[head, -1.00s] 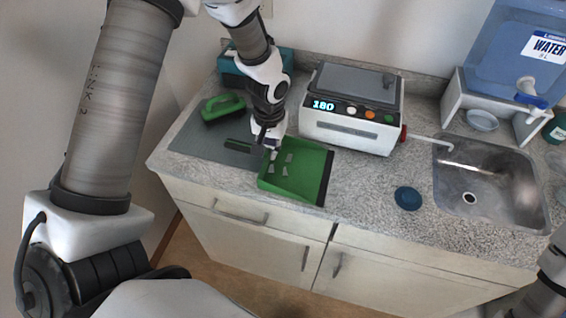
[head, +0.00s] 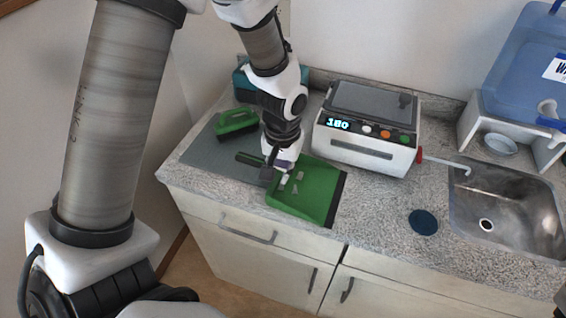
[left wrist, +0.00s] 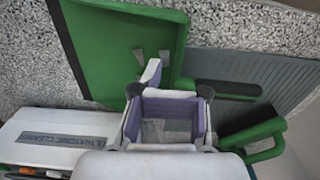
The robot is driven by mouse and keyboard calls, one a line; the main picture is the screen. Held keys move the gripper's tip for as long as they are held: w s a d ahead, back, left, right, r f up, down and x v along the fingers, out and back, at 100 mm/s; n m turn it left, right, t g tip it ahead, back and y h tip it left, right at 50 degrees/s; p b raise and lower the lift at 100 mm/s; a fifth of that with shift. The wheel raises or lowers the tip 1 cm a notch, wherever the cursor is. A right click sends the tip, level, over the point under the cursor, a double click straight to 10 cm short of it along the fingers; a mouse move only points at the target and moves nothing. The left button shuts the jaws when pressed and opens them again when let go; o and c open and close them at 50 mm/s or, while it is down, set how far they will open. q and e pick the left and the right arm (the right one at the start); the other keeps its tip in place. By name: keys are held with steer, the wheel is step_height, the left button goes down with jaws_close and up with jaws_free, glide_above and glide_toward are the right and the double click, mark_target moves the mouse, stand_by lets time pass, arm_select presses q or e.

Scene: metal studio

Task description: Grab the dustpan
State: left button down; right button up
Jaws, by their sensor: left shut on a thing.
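The green dustpan (head: 318,194) lies on the counter, its dark front edge to the right and several small pale pieces (head: 294,189) in its pan. Its handle with a dark grip (head: 244,158) points left over a grey mat. My left gripper (head: 277,172) reaches down from above and is shut on the dustpan where the handle meets the pan. The exact contact is partly hidden by the fingers. The left wrist view shows the pan (left wrist: 118,50) beyond my gripper (left wrist: 168,95) and the dark grip to its right. My right gripper is out of view.
A green brush (head: 236,121) and the grey mat (head: 205,153) are left of the gripper. A white ultrasonic cleaner (head: 365,150) stands close behind the dustpan. A dark blue disc (head: 423,222) and a sink (head: 510,215) are to the right. The counter front edge is near.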

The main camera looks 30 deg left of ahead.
arm_select(q)
steer(key=s+d, duration=0.2)
steer(key=s, duration=0.1)
steer(key=s+d+b, duration=0.1)
steer(key=shift+s+r, duration=0.2)
steer(key=shift+s, duration=0.2)
steer(key=s+d+b, duration=0.2)
steer(key=s, duration=0.1)
steer(key=s+b, duration=0.1)
steer(key=shift+s+d+r, duration=0.15)
steer(key=shift+d+r, duration=0.2)
steer(key=shift+d, duration=0.05)
